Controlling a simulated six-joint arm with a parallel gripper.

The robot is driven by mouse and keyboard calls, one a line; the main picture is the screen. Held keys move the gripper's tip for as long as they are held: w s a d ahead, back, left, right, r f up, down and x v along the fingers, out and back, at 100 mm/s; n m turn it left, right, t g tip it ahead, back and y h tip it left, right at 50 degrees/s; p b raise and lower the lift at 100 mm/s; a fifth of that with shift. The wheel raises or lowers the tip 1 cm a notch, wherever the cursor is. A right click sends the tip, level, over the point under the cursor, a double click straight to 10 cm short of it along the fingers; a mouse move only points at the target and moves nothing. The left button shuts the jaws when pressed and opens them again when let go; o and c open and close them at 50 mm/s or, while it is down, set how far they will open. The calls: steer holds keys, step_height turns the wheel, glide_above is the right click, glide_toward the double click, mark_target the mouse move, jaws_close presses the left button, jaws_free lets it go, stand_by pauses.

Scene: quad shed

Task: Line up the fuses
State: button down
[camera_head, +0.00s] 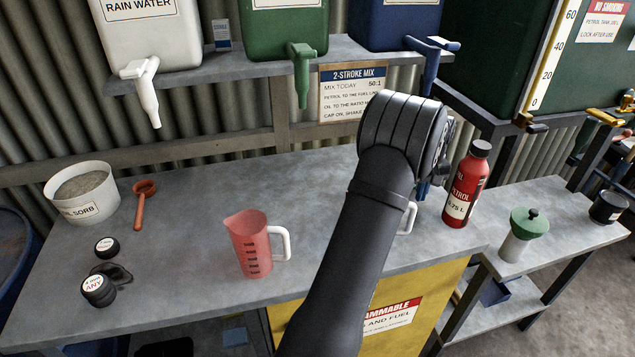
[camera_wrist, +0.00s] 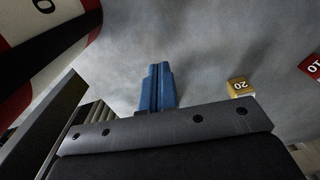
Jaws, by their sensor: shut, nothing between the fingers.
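In the wrist view a yellow fuse marked 20 (camera_wrist: 241,87) lies on the grey bench top, right of my gripper (camera_wrist: 157,72). A red fuse marked 10 (camera_wrist: 313,68) is at the right edge, partly cut off. My gripper's blue fingers are shut together with nothing between them, apart from both fuses. In the head view my arm covers most of the gripper, and I cannot make out the fuses there.
A red petrol bottle (camera_head: 467,186) stands close right of my gripper. A red measuring jug (camera_head: 252,246) stands left of my arm. Further left are a white tub (camera_head: 88,204), a red scoop (camera_head: 140,208) and dark caps (camera_head: 98,290). Taps hang from the shelf above.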

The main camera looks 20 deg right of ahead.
steer(key=s, duration=0.1)
steer(key=s+r, duration=0.1)
steer(key=shift+s+a, duration=0.15)
steer(key=shift+s, duration=0.25)
step_height(320, 180, up, 9)
steer(key=w+a+f+m+t, duration=0.1)
steer(key=w+a+m, duration=0.1)
steer(key=a+m, duration=0.3)
steer(key=w+a+f+m+t, duration=0.1)
steer(key=w+a+m, duration=0.2)
steer(key=a, duration=1.1)
steer(key=w+a+f+m+t+h, duration=0.1)
steer(key=w+a+f+m, duration=0.1)
steer(key=a+m, duration=0.4)
steer(key=shift+w+a+m+t, duration=0.15)
steer(key=shift+w+a+m, duration=0.1)
steer(key=shift+a, duration=0.75)
steer(key=shift+w+a+m+t, duration=0.15)
steer(key=shift+w+a, duration=0.1)
steer(key=shift+a, duration=0.7)
steer(key=shift+a+f, duration=0.15)
steer(key=shift+a, duration=0.45)
steer(key=shift+d, duration=0.1)
